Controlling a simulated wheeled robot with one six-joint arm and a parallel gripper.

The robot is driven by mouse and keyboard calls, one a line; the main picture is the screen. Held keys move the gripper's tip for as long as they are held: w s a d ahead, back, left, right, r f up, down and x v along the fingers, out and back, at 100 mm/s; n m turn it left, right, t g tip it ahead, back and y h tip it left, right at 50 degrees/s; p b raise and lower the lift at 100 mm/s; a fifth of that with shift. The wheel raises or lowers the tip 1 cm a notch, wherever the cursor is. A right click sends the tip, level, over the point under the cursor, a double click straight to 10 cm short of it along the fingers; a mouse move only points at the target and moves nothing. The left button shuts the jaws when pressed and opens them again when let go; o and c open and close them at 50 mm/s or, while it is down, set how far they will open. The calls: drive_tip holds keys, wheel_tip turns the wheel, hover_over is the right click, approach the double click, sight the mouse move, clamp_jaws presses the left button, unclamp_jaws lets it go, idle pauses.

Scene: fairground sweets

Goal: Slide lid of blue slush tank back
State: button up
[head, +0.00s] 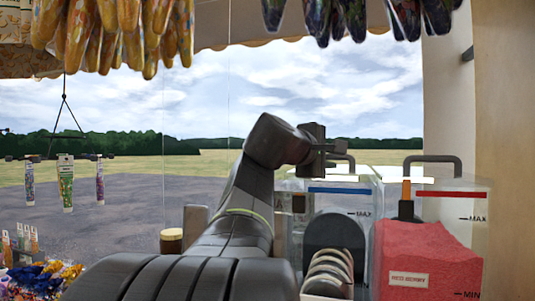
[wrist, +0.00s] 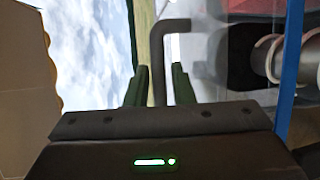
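The blue-striped slush tank (head: 336,190) stands left of the red tank in the head view. It is a clear box with a blue MAX line, and its pale lid (head: 355,170) is on top. The lid's dark bent handle (head: 345,157) is partly behind my gripper (head: 322,147). In the wrist view the handle (wrist: 158,60) reaches down between the two fingers of my gripper (wrist: 160,88). The fingers stand apart on either side of it, with small gaps. My arm hides the tank's left part.
The red berry tank (head: 430,255) with its own handled lid stands close on the right. Stacked cups or rings (head: 330,272) sit in front of the blue-striped tank. Bagged sweets (head: 120,30) hang above. A brown-topped jar (head: 172,240) stands left of my arm.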

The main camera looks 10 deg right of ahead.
drive_tip(key=shift+w+d+f, duration=0.1)
drive_tip(key=shift+w+d, duration=0.25)
drive_tip(key=shift+d, duration=0.1)
clamp_jaws()
drive_tip(key=w+d, duration=0.1)
drive_tip(key=w, duration=0.1)
drive_tip(key=w+d+p, duration=0.1)
drive_tip(key=w, duration=0.1)
drive_tip(key=w+d+p, duration=0.1)
drive_tip(key=w, duration=0.2)
drive_tip(key=shift+w+d, duration=0.1)
drive_tip(key=shift+d, duration=0.15)
unclamp_jaws()
